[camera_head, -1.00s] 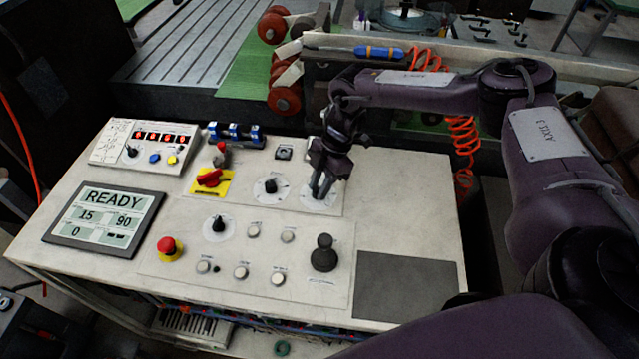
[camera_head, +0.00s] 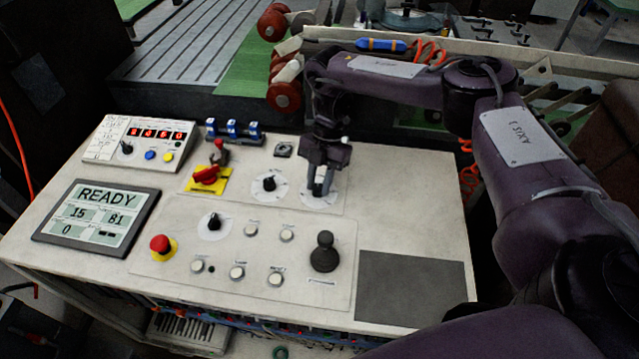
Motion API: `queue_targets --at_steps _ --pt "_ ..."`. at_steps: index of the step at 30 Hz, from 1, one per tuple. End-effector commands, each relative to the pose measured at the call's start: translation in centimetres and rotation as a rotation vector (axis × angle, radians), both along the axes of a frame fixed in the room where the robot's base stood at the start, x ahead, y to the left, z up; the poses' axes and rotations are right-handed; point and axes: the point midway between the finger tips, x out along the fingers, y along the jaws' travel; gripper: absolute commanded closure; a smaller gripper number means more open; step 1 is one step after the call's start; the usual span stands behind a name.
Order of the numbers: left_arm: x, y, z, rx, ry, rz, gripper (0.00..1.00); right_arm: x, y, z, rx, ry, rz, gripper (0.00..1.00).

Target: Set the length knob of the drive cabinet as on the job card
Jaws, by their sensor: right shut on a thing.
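The drive cabinet's pale top panel (camera_head: 400,200) carries several dial knobs. My right gripper (camera_head: 320,192) points down and is shut on the rightmost dial knob of the upper row, whose white dial plate (camera_head: 331,199) shows around the fingertips. The knob itself is mostly hidden by the fingers, and its label is too small to read. A black knob (camera_head: 269,183) on a white dial is to its left, and another black knob (camera_head: 214,222) is lower left. The screen (camera_head: 97,218) reads READY, 15, 81 and 0. My left gripper is not in view.
A red switch on a yellow plate (camera_head: 207,178), a red mushroom button (camera_head: 162,246) and a black joystick (camera_head: 324,252) stand on the panel. A box with red digits (camera_head: 142,143) and a small written sheet is at the back left. A dark mat (camera_head: 411,288) lies clear at right.

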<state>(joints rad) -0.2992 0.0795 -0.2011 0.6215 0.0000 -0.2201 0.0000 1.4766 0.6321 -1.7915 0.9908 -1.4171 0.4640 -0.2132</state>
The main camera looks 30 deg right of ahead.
Motion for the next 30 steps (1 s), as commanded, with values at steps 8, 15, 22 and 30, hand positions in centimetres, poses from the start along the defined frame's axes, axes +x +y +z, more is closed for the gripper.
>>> queue_targets --at_steps 8,15,22,30 --pt "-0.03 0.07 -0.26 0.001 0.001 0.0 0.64 0.09 0.02 0.1 0.0 -0.002 0.031 0.96" --pt "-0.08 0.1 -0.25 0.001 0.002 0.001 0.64 0.09 0.01 0.12 0.0 -0.002 0.03 0.96" --pt "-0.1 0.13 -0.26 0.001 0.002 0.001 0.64 0.07 -0.01 0.08 0.0 -0.001 0.029 0.52" --pt "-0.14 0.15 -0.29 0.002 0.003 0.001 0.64 0.11 -0.06 0.19 0.0 -0.001 0.029 0.52"
